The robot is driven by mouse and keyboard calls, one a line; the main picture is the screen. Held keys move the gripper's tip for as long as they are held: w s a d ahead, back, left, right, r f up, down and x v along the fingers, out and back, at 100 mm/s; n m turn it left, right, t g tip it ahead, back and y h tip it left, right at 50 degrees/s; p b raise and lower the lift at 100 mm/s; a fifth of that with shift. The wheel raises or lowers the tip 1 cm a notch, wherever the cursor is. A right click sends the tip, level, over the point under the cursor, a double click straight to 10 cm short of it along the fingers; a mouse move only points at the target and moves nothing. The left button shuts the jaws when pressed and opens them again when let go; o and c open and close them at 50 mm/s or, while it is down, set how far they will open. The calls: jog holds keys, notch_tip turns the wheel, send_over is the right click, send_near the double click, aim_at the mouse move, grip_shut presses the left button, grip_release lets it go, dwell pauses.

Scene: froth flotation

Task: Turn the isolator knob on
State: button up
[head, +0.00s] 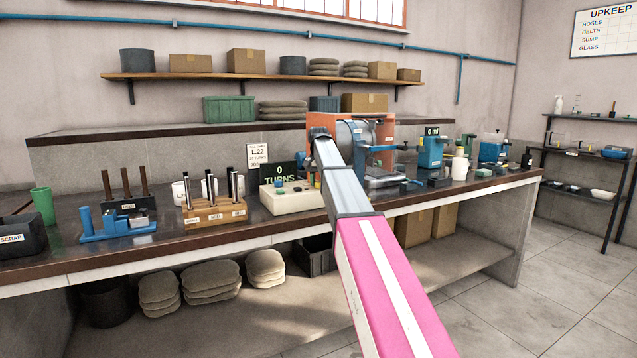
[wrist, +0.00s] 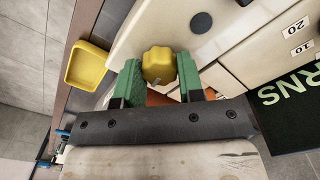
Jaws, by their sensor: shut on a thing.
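A yellow lobed knob (wrist: 158,65), seemingly the isolator knob, sits at the cream control box (wrist: 225,25) in the wrist view. My gripper (wrist: 158,80) has its two green finger pads on either side of the knob and is shut on it. No on or off mark for the knob can be read. In the head view the cream control box (head: 290,199) stands on the bench beside a display (head: 279,178) reading "0 TURNS". My arm hides the gripper and knob there.
A yellow tray (wrist: 87,65) lies beside the box in the wrist view. In the head view a wooden block with rods (head: 213,211) stands left of the box. An orange-framed machine (head: 357,135) stands behind my arm, and a blue unit (head: 431,152) is to the right.

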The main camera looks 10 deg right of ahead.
aim_at(319, 182)
jog(key=shift+m, duration=1.1)
jog(key=o, duration=0.9)
notch_tip(319, 182, up, 11)
jog(key=shift+f, duration=0.1)
